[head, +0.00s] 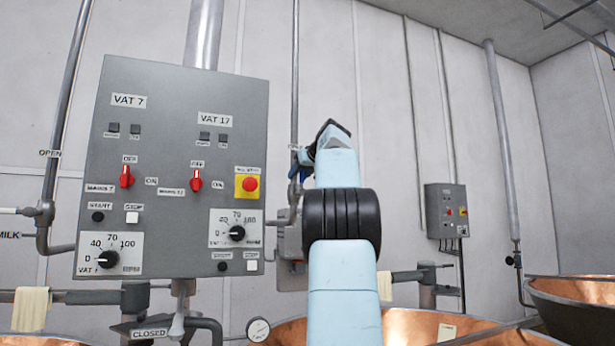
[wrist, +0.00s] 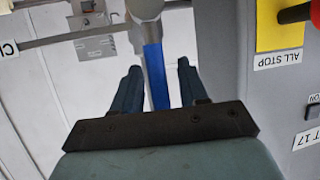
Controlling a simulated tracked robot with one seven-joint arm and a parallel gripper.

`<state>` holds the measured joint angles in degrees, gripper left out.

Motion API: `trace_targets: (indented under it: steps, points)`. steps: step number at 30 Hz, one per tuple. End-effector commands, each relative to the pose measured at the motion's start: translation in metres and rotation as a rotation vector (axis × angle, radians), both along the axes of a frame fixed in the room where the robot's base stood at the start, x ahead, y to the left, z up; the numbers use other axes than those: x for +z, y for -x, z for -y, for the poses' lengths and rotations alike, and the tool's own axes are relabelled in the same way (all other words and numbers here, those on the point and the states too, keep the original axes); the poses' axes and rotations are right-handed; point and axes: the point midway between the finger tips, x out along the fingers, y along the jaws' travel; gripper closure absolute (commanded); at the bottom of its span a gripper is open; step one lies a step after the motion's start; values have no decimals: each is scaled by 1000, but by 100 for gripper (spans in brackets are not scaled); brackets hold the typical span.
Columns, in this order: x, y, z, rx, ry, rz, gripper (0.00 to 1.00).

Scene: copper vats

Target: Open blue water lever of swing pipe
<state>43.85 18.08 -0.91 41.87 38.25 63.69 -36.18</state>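The blue water lever (wrist: 155,76) hangs from a grey metal pipe fitting (wrist: 145,10) in the wrist view. My gripper (wrist: 159,68) is open, with one dark blue finger on each side of the lever as seen there. The lever looks nearer the left finger, with a clear gap to the right one; I cannot tell whether it touches or how deep it sits between them. In the head view a small blue piece (head: 292,188), likely the lever, shows left of my arm beside the control panel.
A grey control panel (head: 170,90) with red switches and a red stop button (head: 250,184) stands close left of my arm. Copper vats (head: 400,325) lie below. A smaller control box (head: 445,210) hangs on the right wall. A thin rod (wrist: 70,36) crosses the wrist view.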

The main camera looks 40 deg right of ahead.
Motion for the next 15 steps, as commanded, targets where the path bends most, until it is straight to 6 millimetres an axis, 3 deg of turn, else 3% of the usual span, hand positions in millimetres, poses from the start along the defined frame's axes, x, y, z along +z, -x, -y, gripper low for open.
trace_targets:
  steps: [8, 15]
  points:
    - [2, 2, -1, -1, 1, 4, 57]
    - [14, 28, -4, -4, 2, 5, 57]
